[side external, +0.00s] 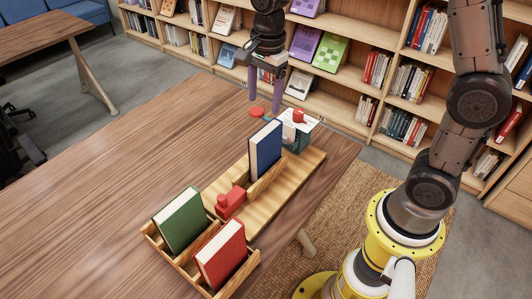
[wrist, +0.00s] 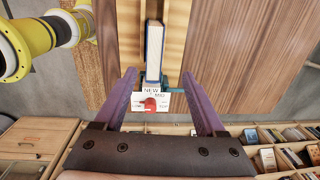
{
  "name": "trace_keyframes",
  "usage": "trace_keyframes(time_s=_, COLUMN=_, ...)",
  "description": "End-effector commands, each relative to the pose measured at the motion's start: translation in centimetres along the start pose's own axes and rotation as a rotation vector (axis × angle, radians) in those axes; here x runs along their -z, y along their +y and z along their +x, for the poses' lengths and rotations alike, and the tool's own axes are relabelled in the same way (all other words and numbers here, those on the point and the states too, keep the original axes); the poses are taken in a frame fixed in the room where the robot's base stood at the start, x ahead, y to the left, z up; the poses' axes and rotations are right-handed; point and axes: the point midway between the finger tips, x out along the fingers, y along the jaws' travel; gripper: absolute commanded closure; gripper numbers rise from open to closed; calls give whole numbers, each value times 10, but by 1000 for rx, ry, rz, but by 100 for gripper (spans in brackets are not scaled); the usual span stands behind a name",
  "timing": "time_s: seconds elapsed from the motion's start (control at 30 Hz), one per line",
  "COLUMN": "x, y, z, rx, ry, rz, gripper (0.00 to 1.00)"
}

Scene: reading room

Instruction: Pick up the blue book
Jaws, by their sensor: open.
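The blue book (side external: 265,148) stands upright on a wooden board (side external: 233,189) on the table, toward its far end in the side view. In the wrist view the blue book (wrist: 154,48) shows edge-on at the top centre, its pale page edges facing me. My gripper (side external: 264,101), with purple fingers, hangs above and behind the book in the side view, apart from it. In the wrist view my gripper (wrist: 165,90) is open and empty, its fingers spread wider than the book.
A card reading "NEW" (wrist: 151,102) stands beside the blue book. A red object (side external: 230,202) sits on the board. A green book (side external: 180,222) and a red book (side external: 221,254) stand in a wooden holder (side external: 193,279). Bookshelves (side external: 345,101) line the back. The table's left side (side external: 120,150) is clear.

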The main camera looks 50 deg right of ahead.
Motion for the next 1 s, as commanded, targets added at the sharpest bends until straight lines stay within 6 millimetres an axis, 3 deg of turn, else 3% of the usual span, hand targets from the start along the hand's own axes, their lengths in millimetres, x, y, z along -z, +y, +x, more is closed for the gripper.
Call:
trace_keyframes(time_s=0.03, x=-1, y=-2, z=12, rx=-28, ry=1, rz=-3, gripper=28)
trace_keyframes(time_s=0.27, x=-2, y=1, z=40, rx=-74, ry=4, rz=-9, gripper=28)
trace_keyframes(time_s=0.6, x=-2, y=7, z=100, rx=-73, ry=4, rz=-10, gripper=28)
trace_keyframes(time_s=1.0, x=2, y=13, z=136, rx=-73, ry=4, rz=-9, gripper=28)
